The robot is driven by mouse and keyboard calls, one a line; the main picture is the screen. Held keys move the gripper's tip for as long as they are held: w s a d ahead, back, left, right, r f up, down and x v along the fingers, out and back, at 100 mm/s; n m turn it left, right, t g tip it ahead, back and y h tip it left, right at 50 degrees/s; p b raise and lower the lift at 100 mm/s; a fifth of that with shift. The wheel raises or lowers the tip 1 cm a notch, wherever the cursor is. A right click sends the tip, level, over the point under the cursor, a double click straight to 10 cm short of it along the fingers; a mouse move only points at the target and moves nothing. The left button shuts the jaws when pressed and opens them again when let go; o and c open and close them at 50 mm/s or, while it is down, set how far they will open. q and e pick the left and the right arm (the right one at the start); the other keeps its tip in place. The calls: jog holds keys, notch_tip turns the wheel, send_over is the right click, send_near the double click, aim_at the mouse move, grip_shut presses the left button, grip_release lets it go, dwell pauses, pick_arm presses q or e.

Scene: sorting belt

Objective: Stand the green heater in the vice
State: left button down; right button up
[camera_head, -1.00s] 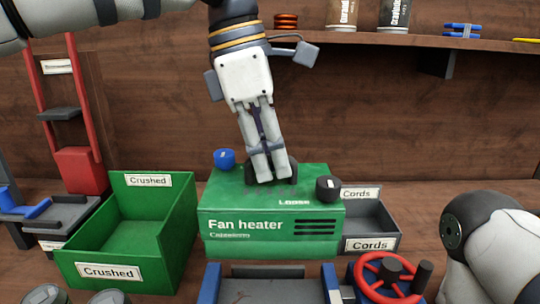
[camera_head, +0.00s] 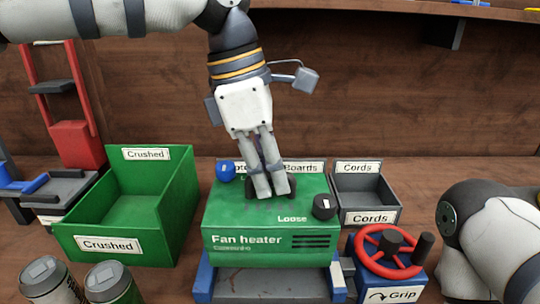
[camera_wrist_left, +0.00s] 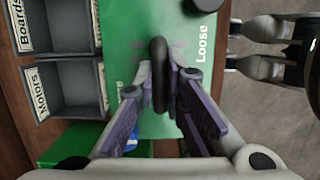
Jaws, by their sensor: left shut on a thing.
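The green fan heater (camera_head: 228,242) is upright, with its labelled front towards me. It has a blue knob and a black knob on top. My left gripper (camera_head: 271,192) comes down from above and is shut on the heater's dark top handle; this handle (camera_wrist_left: 159,70) shows between the fingers in the left wrist view. The blue and grey vice (camera_head: 203,283) is at the bottom centre, partly hidden by the heater. The heater is over or in it; I cannot tell whether it touches the vice bed. My right arm (camera_head: 490,240) shows at the right; its gripper is not clearly seen.
The red handwheel (camera_head: 388,250) on the blue Grip box stands right of the vice. The green Crushed crate (camera_head: 180,205) is at the left. The grey Cords bin (camera_head: 372,195) and bins labelled Motors (camera_wrist_left: 65,88) and Boards stand behind. Cans (camera_head: 112,280) are at the front left.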

pick_arm(q)
jog(key=shift+f, duration=0.3)
jog(key=shift+s+f, duration=0.15)
jog(key=shift+f, duration=0.75)
jog(key=shift+r, duration=0.1)
dwell(0.4)
jog(key=shift+a+x, duration=0.25)
jog(key=shift+x, duration=0.8)
jog(key=shift+a+x, duration=0.25)
jog(key=shift+x, duration=0.75)
jog(key=shift+a+x, duration=0.25)
jog(key=shift+x, duration=0.8)
